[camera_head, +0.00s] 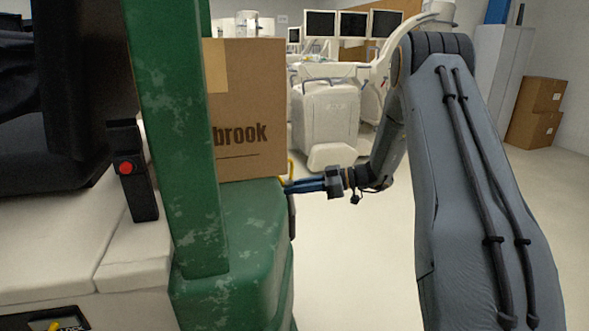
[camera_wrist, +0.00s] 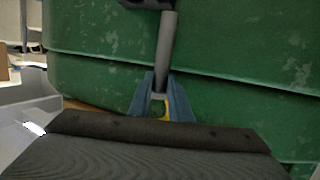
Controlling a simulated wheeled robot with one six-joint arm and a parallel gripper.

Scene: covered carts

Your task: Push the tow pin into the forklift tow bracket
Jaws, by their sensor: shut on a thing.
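The tow pin (camera_wrist: 165,50) is a grey rod with a yellow loop handle, seen in the wrist view in front of the green forklift body. My gripper (camera_wrist: 160,92) has blue fingers shut on the pin at its handle end. The rod's far end meets or overlaps a dark part at the top edge, probably the tow bracket (camera_wrist: 148,4); how deep it sits I cannot tell. In the head view my gripper (camera_head: 290,186) is at the green body's right edge, with the yellow handle (camera_head: 290,169) just above the fingers. The rod is mostly hidden there.
The green forklift (camera_head: 235,240) fills the lower left, with a green post (camera_head: 178,130) and a cardboard box (camera_head: 250,110) on top. A black seat and a red button (camera_head: 126,168) are at left. Clear floor (camera_head: 350,260) lies right of the forklift.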

